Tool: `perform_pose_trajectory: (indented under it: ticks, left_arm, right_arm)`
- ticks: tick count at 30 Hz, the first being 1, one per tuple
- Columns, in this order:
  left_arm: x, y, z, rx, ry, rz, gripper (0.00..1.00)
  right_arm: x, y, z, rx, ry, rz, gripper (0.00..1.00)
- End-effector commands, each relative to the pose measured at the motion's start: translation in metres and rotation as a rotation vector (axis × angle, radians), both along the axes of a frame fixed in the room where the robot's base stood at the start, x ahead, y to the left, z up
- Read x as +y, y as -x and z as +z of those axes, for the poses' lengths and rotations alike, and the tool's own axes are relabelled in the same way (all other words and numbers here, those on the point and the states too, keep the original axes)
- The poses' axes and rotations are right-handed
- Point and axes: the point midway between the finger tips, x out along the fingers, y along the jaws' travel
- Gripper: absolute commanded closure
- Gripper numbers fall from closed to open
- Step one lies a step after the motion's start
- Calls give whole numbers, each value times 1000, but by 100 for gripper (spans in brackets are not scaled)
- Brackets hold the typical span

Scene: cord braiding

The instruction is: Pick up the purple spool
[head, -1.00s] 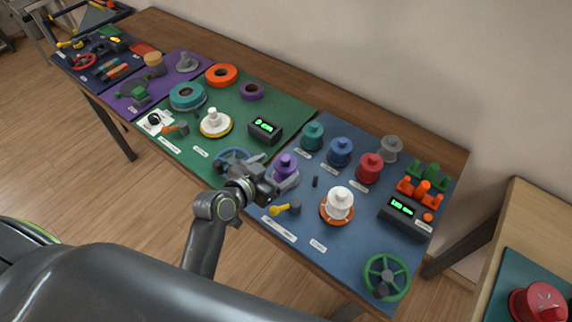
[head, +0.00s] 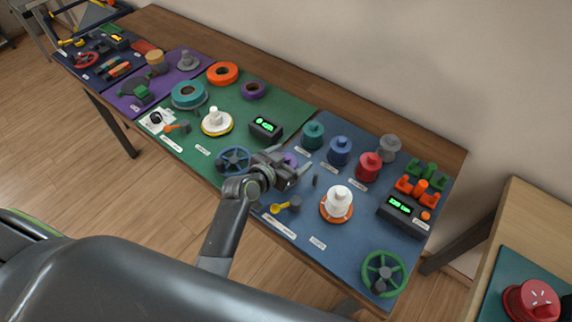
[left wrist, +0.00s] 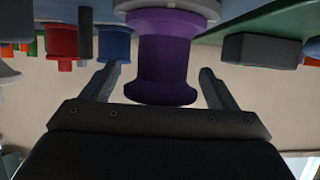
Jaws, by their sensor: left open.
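The purple spool (head: 290,159) stands on the blue mat (head: 300,222). In the head view my left gripper (head: 297,161) covers most of it. In the left wrist view, which is upside down, the purple spool (left wrist: 163,60) shows between the two open fingers of my left gripper (left wrist: 160,75). One finger is on each side, with a visible gap at both sides. My right gripper is not in view.
Teal (head: 313,135), blue (head: 340,151) and red (head: 369,166) spools stand behind to the right. A white spool (head: 337,202) stands on an orange base. A black display box (head: 265,129) and a blue handwheel (head: 234,160) are close on the left.

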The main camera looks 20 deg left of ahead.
Motion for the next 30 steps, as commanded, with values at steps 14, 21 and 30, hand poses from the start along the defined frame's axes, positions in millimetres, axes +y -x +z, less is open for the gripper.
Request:
perform_pose_trajectory:
  ticks: [14, 21, 30]
  left_arm:
    - [0, 0, 0, 0, 0, 0, 67]
    - [0, 0, 2, -2, 1, 0, 67]
    - [0, -1, 47, -8, 1, -1, 67]
  right_arm:
    - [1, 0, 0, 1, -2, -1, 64]
    - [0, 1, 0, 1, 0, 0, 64]
    - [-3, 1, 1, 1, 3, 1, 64]
